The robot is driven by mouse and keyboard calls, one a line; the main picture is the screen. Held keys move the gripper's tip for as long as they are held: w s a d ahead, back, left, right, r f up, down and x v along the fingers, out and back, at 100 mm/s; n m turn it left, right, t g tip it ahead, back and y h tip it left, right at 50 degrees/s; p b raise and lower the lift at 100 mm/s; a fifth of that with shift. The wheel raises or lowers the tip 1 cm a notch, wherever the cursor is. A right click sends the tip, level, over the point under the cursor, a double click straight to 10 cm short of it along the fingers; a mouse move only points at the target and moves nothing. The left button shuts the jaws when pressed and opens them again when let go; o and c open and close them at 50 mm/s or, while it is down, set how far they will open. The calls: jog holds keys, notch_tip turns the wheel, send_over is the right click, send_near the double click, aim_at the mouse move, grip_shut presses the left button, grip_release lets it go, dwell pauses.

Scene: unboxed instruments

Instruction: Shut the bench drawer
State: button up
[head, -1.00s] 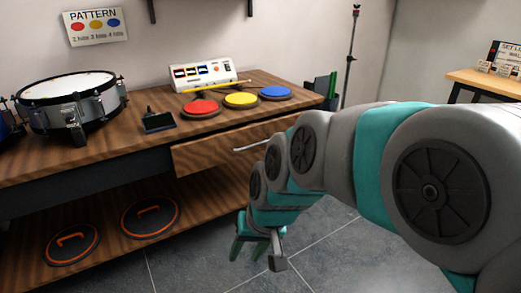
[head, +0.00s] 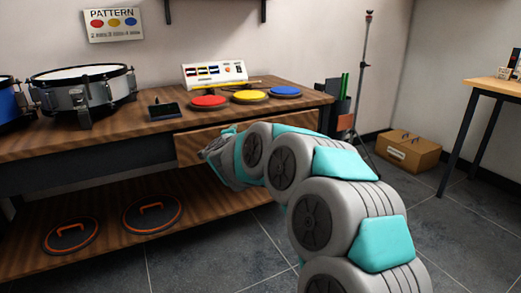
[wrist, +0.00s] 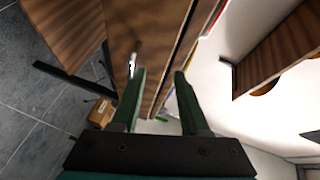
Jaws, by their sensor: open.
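The bench drawer (head: 188,149) has a wooden front under the right part of the bench top. Its front stands out slightly from the bench, but my arm hides much of it, so how far it is open is hard to tell. In the wrist view the drawer front (wrist: 133,22) lies just beyond the fingers, with its pale metal handle (wrist: 132,64) left of the left fingertip. My gripper (wrist: 161,72) is open and empty, its two green fingers apart and pointing toward the drawer and bench edge. In the head view its fingertips are hard to make out. Contact with the drawer cannot be told.
The bench top (head: 60,144) carries a snare drum (head: 85,90), coloured pads (head: 248,96) and a white machine (head: 214,73). Practice discs lie on the lower shelf (head: 100,205). A box (head: 408,150) and a stand (head: 362,75) are at the right. The front floor is clear.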

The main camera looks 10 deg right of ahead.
jog(key=shift+w+d+f+m+g+h+b, duration=0.2)
jog(key=shift+w+d+f+m+h, duration=0.7)
jog(key=shift+w+d, duration=0.55)
jog(key=shift+w+d+f+m+g+h+b, duration=0.25)
jog(key=shift+w+d+f+m+h, duration=0.4)
jog(key=shift+w+d+f, duration=0.8)
jog(key=shift+w+d+f+m+g+h+b, duration=0.2)
jog(key=shift+w+d+f+m+h, duration=0.4)
jog(key=shift+w+d+h, duration=0.8)
jog(key=shift+s+d+y, duration=0.2)
jog(key=shift+d+y, duration=0.15)
jog(key=shift+y, duration=0.2)
jog(key=shift+c, duration=0.3)
grip_shut()
